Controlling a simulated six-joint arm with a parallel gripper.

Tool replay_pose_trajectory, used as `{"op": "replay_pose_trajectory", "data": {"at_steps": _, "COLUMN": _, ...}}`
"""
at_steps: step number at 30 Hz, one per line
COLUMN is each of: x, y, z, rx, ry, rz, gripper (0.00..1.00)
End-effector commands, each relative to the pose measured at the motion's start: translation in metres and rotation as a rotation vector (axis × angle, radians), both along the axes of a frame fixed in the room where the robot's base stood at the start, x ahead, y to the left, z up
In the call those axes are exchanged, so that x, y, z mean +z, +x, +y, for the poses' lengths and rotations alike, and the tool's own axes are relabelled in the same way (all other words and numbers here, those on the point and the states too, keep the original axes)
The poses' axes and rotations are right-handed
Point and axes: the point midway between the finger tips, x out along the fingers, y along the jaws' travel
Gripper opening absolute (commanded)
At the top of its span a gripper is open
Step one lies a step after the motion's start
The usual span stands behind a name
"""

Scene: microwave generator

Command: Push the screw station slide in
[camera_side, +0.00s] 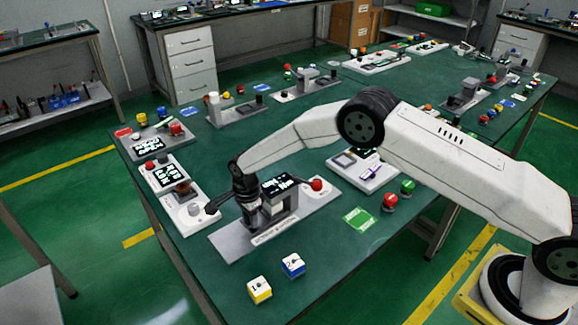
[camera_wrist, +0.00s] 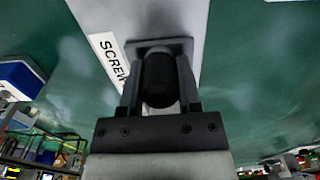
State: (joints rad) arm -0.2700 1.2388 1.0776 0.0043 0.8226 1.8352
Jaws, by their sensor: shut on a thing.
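The screw station (camera_side: 232,242) is a long grey base on the green table, with a grey upright block, a small display (camera_side: 280,184) and a red button (camera_side: 317,184). My gripper (camera_side: 250,222) points down at the station's near left part, beside the upright block. In the wrist view its two fingers are shut on a dark rounded handle (camera_wrist: 159,80), one finger on each side. A grey plate lies behind the handle, and a white label (camera_wrist: 108,58) reading "SCREW" is at its left. The slide's own outline is largely hidden by my gripper.
A yellow-white cube (camera_side: 259,290) and a blue-white cube (camera_side: 292,265) sit in front of the station. A green card (camera_side: 359,219) and red and green buttons lie to the right. Panels with displays line the left edge. The table front is otherwise clear.

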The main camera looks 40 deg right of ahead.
Motion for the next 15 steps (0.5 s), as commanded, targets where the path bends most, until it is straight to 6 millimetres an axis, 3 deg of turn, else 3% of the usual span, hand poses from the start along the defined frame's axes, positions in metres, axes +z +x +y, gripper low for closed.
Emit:
{"op": "replay_pose_trajectory", "data": {"at_steps": 1, "x": -0.0002, "y": 0.0001, "z": -0.0072, "rx": -0.005, "ry": -0.008, "rz": 0.005, "gripper": 0.46}}
{"op": "replay_pose_trajectory", "data": {"at_steps": 4, "x": -0.0004, "y": 0.0001, "z": -0.0068, "rx": -0.005, "ry": -0.007, "rz": 0.005, "gripper": 0.78}}
{"op": "replay_pose_trajectory", "data": {"at_steps": 15, "x": 0.0006, "y": 0.0004, "z": -0.0041, "rx": -0.003, "ry": -0.004, "rz": 0.002, "gripper": 0.78}}
